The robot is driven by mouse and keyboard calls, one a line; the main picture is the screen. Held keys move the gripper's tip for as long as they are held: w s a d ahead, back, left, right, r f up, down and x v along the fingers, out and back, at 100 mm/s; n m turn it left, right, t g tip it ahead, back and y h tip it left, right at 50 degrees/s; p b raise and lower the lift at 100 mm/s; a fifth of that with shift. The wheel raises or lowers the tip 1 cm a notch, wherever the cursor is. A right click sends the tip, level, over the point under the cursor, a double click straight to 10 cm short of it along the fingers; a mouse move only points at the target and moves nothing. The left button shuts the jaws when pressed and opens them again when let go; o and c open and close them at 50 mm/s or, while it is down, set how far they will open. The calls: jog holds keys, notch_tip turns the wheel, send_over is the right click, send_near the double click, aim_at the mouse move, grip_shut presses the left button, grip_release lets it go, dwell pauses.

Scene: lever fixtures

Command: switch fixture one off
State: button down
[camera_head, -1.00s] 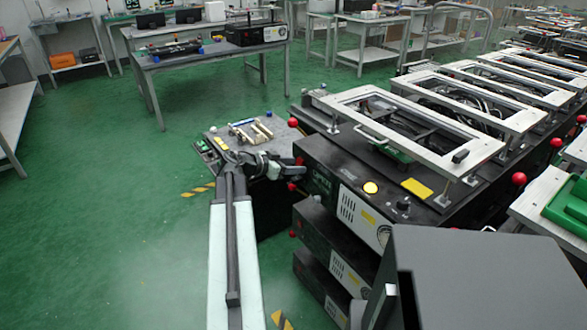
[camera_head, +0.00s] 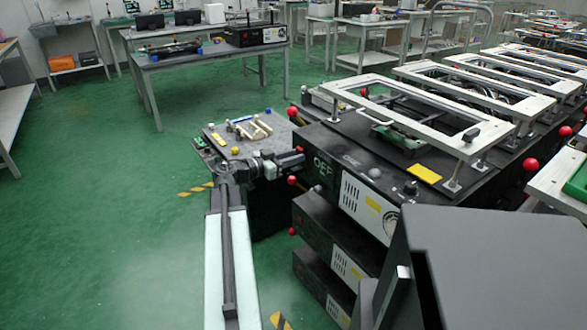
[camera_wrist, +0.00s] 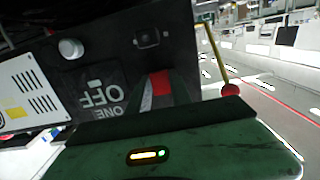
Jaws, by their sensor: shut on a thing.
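Fixture one is the black box (camera_head: 350,157) at the right of my arm in the head view, with a white frame on top. Its label (camera_head: 324,165) reads OFF, and in the wrist view the words OFF and ONE (camera_wrist: 100,97) show upside down. Its round lamp (camera_head: 374,173) is grey and unlit; it also shows in the wrist view (camera_wrist: 70,48). My gripper (camera_head: 290,159) is at the box's left end, shut on the lever. A red ball (camera_wrist: 231,90) on a brass rod shows beside my jaws in the wrist view. The exact grip is hidden.
A grey bench (camera_head: 215,132) with small parts stands just beyond my gripper. More black boxes (camera_head: 330,265) are stacked below. A dark grey panel (camera_head: 490,265) fills the lower right. Green floor (camera_head: 90,220) is open on the left.

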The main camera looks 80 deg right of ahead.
jog(key=shift+f+b, duration=0.35)
jog(key=shift+b, duration=0.15)
jog(key=shift+r+g, duration=0.2)
jog(key=shift+g, duration=0.1)
jog(key=c, duration=1.2)
grip_release()
jog(key=shift+o, duration=0.2)
jog(key=shift+w, duration=0.1)
jog(key=v, duration=0.7)
jog(key=shift+a, duration=0.3)
jog(key=shift+w+f, duration=0.1)
jog(key=shift+w, duration=0.05)
